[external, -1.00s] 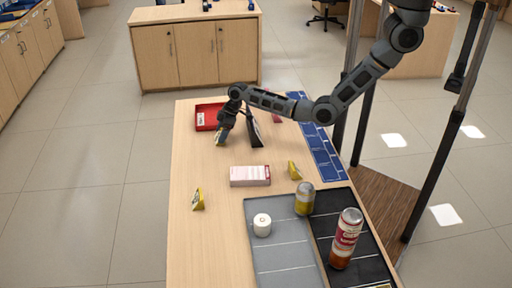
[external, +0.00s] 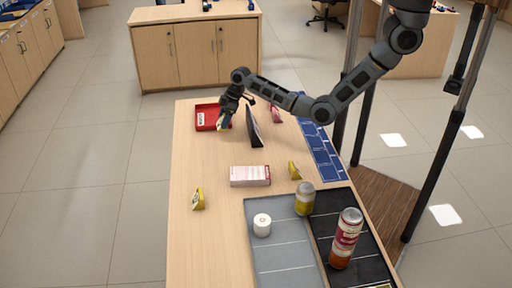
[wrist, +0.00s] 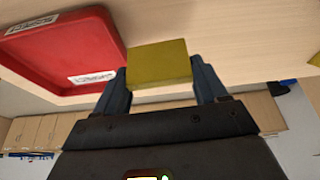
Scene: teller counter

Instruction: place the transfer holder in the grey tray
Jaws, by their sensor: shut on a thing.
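My gripper (external: 225,121) is shut on a yellow holder, whose plain yellow face (wrist: 160,62) shows between the two fingers in the wrist view. It is held at the far end of the counter, by the red tray; its label is hidden. Two similar yellow wedge-shaped holders stand on the counter, one at the left (external: 198,199) and one right of the middle (external: 294,170). I cannot read which is the transfer holder.
A red tray (external: 203,112) is beside my gripper, and a dark upright stand (external: 253,128) is just to its right. A pink-white box (external: 250,176) lies mid-counter. A black tray (external: 378,262) with a tall red bottle (external: 346,238) adjoins the grey tray. A blue mat (external: 322,155) lies along the right edge.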

